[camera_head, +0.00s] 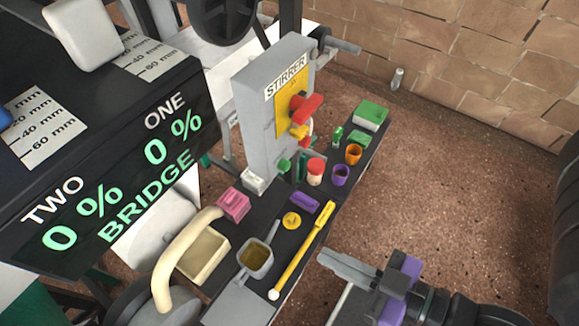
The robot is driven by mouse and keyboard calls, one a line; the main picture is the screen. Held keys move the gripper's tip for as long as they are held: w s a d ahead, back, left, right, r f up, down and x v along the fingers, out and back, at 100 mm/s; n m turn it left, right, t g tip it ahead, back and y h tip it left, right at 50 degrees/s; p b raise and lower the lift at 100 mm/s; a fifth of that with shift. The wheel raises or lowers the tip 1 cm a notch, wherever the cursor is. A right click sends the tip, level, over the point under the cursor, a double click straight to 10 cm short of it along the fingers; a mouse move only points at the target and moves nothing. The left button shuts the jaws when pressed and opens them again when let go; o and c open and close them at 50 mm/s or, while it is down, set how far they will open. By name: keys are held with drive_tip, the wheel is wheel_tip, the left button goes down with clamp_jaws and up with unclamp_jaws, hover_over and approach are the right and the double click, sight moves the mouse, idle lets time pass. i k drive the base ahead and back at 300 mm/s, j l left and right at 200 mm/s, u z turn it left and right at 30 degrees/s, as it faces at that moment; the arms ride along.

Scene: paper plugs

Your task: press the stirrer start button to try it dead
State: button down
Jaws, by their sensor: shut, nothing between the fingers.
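The grey box labelled STIRRER (262,112) stands upright at the back of the dark bench. A red rotary handle (305,107) sits on its yellow plate (285,117), with a small yellow piece (299,132) below it. A green knob-like part (284,166) shows low on the box's front and looks like the start button; I cannot read a label on it. My gripper (323,258) is at the lower right, pointing left. It is shut and empty, beside the bench's right edge and well apart from the box.
The bench (262,207) carries a yellow rod with a white ball (302,250), a grey ladle-like cup (256,259), a red-topped white container (316,172), orange and purple cups and green boxes. The dark BRIDGE display panel (110,170) overhangs at left. Brown floor (440,190) is open at right.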

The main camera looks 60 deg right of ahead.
sight(283, 165)
drive_tip(key=j+z, duration=0.15)
drive_tip(key=j, duration=0.2)
drive_tip(key=k+j+z, duration=0.15)
drive_tip(key=j, duration=0.2)
drive_tip(key=k+j+z, duration=0.2)
drive_tip(key=j, duration=0.15)
drive_tip(key=j+z, duration=0.15)
drive_tip(key=j, duration=0.2)
